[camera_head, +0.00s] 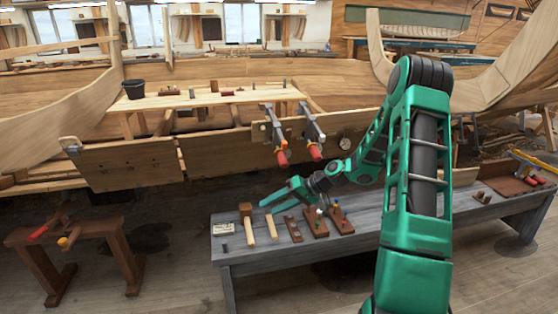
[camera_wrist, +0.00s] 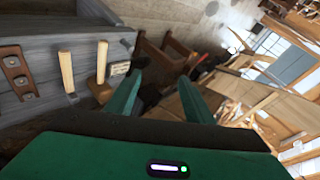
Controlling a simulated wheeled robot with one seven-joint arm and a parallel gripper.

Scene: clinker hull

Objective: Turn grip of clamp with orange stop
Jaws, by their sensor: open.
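Two bar clamps hang side by side on the plank edge in the head view: a left clamp (camera_head: 272,127) and a right clamp (camera_head: 311,128). Each has a red grip at its lower end, the left grip (camera_head: 282,158) and the right grip (camera_head: 316,152). An orange-looking stop (camera_head: 283,142) shows just above the left grip; the right clamp's stop colour is too small to tell surely. My gripper (camera_head: 280,196) is below the clamps, over the grey bench's left end, apart from both. In the wrist view my gripper (camera_wrist: 162,88) is open and empty; neither clamp is clear there.
The grey bench (camera_head: 480,212) carries a mallet (camera_head: 246,217), a chisel-like tool (camera_head: 271,226) and small wooden blocks (camera_head: 315,224). A brown trestle (camera_head: 95,228) with a red-handled tool stands at left. The hull plank (camera_head: 130,163) runs behind. Floor between trestle and bench is clear.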

